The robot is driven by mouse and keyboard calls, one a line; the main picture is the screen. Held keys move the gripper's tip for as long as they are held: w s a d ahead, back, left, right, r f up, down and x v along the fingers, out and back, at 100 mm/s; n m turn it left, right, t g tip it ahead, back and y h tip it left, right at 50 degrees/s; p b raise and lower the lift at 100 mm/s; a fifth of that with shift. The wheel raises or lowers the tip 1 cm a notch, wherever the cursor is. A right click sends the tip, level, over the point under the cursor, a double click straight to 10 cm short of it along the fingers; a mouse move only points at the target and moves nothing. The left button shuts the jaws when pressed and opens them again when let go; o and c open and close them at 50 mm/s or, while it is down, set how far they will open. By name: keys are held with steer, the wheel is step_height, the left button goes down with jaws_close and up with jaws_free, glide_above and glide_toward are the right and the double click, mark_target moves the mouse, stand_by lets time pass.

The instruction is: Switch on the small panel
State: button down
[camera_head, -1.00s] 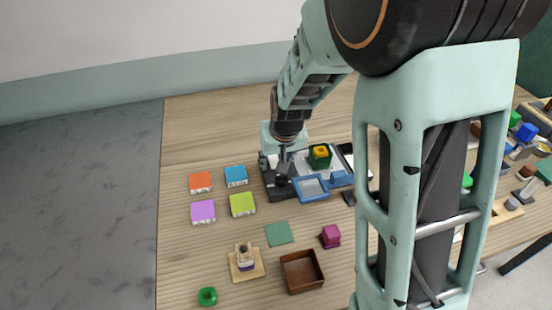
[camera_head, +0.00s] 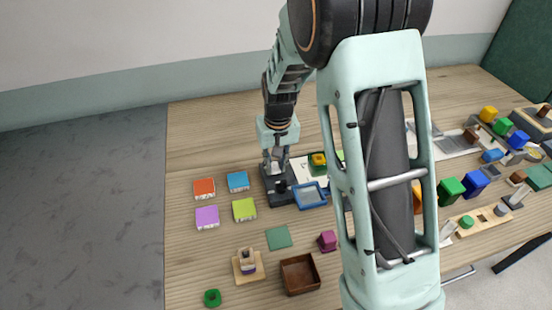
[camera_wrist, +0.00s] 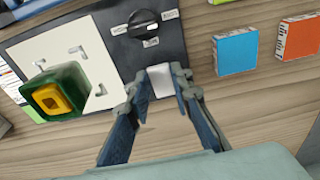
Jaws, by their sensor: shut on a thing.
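The small panel (camera_wrist: 112,38) is a dark plate on the wooden table. It also shows in the head view (camera_head: 271,182), below my gripper (camera_head: 275,164). A round black knob (camera_wrist: 143,24) with small white labels around it sits on the panel. In the wrist view my gripper (camera_wrist: 162,80) is shut on a whitish piece (camera_wrist: 160,82) at the panel's edge, one finger on each side. The piece looks like a switch part, but how it joins the panel and whether it is on or off cannot be told.
A white board (camera_wrist: 60,50) carries a green block with a yellow ring (camera_wrist: 52,97) beside the panel. A blue block (camera_wrist: 236,51) and an orange block (camera_wrist: 298,36) lie on the other side. A blue frame (camera_head: 310,196) stands close to the panel. Bare table lies behind.

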mark_target(276, 172)
steer(key=shift+w+r+g, duration=0.1)
steer(key=shift+g, duration=0.2)
steer(key=c, duration=1.7)
jaws_free()
steer(key=r, duration=1.2)
steer(key=shift+s, duration=0.35)
